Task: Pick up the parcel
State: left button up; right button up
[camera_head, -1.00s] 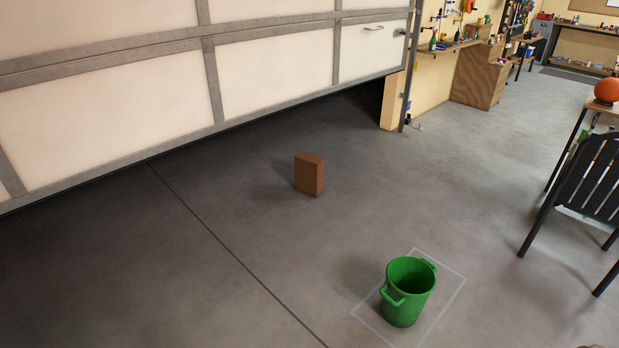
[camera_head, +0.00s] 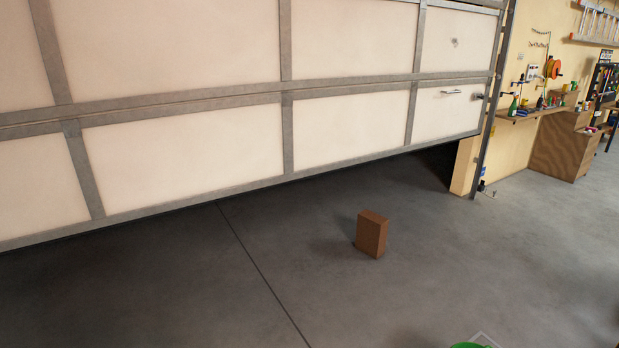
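The parcel (camera_head: 371,235) is a brown box standing upright on the grey concrete floor, right of the picture's middle. It stands apart from other things, in front of the partly raised garage door (camera_head: 190,155). Neither of my grippers shows in the head view.
The garage door hangs with a dark gap under its lower edge. The rim of a green bucket (camera_head: 468,345) shows at the bottom edge. A wall shelf (camera_head: 530,113) and a wooden cabinet (camera_head: 562,148) are at the right. The floor around the parcel is clear.

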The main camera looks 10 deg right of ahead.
aim_at(373, 228)
jog(key=i+l+z, duration=0.35)
jog(key=i, duration=0.65)
jog(key=i+z, duration=0.3)
jog(key=i, duration=0.7)
